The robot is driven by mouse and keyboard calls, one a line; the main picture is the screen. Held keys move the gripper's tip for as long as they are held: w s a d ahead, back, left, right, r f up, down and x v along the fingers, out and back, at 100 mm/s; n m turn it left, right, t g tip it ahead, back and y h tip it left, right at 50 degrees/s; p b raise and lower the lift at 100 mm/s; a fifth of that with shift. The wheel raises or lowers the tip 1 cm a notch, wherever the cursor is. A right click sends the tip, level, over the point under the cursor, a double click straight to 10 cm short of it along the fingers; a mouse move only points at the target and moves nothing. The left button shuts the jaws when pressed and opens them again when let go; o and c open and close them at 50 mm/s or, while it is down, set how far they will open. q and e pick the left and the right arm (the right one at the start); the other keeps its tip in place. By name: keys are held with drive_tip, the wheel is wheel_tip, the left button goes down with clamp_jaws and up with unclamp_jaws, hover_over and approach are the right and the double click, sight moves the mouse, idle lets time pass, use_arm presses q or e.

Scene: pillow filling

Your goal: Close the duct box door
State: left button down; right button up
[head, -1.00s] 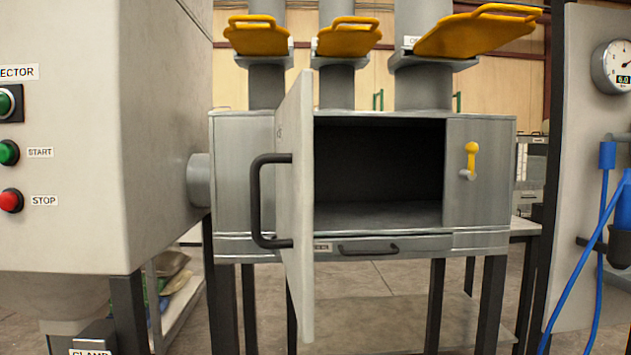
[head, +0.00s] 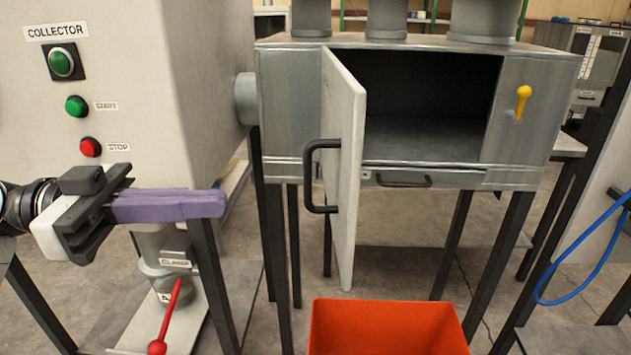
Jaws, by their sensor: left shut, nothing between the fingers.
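The duct box (head: 290,99) is a grey metal cabinet on dark legs, with a dark open interior. Its door (head: 347,180) is hinged at the left of the opening and stands wide open, swung out toward me. A black bar handle (head: 311,178) is on the door's left-facing side. A yellow latch lever (head: 522,100) is on the box front, right of the opening. My left gripper (head: 222,204) is shut and empty, with purple fingers pointing right, left of the door handle and apart from it. My right gripper does not show.
The collector cabinet (head: 190,60) with green and red buttons stands at the left, behind my left gripper. A red clamp lever (head: 166,320) is below it. An orange bin (head: 385,327) is on the floor below the door. Blue hoses (head: 590,262) hang at the right.

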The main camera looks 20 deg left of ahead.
use_arm(q)
drive_tip(key=p, duration=0.4)
approach(348, 200)
drive_tip(key=x, duration=0.5)
drive_tip(key=shift+r, duration=0.15)
drive_tip(key=shift+w+d+p, duration=0.2)
drive_tip(key=shift+d+p, duration=0.1)
drive_tip(key=shift+d, duration=0.35)
drive_tip(key=shift+w, duration=0.15)
